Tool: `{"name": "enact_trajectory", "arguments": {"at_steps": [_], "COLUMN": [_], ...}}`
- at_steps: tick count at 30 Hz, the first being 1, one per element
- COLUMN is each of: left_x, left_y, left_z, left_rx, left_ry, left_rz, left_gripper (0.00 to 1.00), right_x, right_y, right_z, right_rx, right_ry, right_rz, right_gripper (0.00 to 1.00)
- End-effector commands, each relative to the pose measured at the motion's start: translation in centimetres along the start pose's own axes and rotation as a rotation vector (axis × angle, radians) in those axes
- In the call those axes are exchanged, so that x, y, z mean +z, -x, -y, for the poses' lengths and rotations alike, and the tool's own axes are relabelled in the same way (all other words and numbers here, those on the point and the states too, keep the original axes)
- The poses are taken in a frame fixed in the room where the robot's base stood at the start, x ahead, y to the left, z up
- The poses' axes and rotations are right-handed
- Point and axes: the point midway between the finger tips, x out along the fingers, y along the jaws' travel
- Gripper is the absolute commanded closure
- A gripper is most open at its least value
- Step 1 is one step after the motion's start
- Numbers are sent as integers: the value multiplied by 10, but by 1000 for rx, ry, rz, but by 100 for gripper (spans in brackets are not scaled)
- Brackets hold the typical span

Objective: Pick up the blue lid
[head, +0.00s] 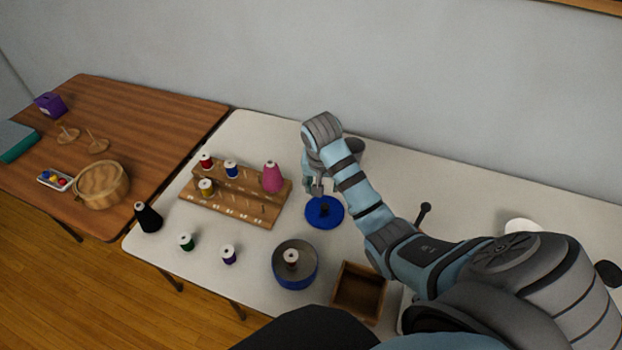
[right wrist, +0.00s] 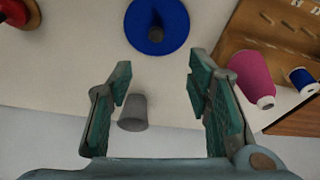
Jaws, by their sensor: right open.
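The blue lid (head: 315,216) is a flat round disc with a dark knob at its centre. It lies on the white table, just to the right of the wooden spool rack. It also shows at the top of the right wrist view (right wrist: 140,35). My right gripper (head: 318,188) is above the table by the lid's far edge. In the right wrist view its jaws (right wrist: 158,75) are apart and empty, with the lid beyond the fingertips. My left gripper is not in view.
The spool rack (head: 228,205) with a pink cone (head: 272,177) stands close to the lid. A round blue-sided tin (head: 279,277) and a wooden box (head: 346,307) sit nearer. A grey cup-like thing (right wrist: 133,112) and a red round thing (right wrist: 17,14) show in the wrist view.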

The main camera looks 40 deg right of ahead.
Motion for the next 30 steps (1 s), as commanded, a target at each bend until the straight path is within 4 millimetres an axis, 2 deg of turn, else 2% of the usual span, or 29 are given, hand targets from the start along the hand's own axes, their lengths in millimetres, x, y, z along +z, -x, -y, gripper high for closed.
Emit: {"name": "enact_trajectory", "arguments": {"at_steps": [4, 9, 11, 16, 21, 24, 29, 30], "left_x": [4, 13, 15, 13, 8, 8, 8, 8], "left_y": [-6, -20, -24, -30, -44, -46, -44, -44], "left_z": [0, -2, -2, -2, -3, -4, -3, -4], "left_rx": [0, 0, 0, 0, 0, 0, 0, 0], "left_ry": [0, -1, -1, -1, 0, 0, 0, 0], "left_rz": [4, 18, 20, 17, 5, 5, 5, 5], "left_gripper": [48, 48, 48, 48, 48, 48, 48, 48], "right_x": [1, 2, 1, 1, 3, 3, 2, 2], "right_y": [-21, -69, -82, -103, -137, -146, -144, -144], "right_z": [0, -1, 0, -1, -2, -3, -3, -3], "right_rx": [2, 2, 1, 0, 0, 0, 0, 0], "right_ry": [-1, 0, -1, -1, -1, 0, 0, 0], "right_rz": [2, 4, 2, 1, 1, 0, 0, 0], "right_gripper": [54, 54, 54, 54, 54, 54, 54, 58]}}
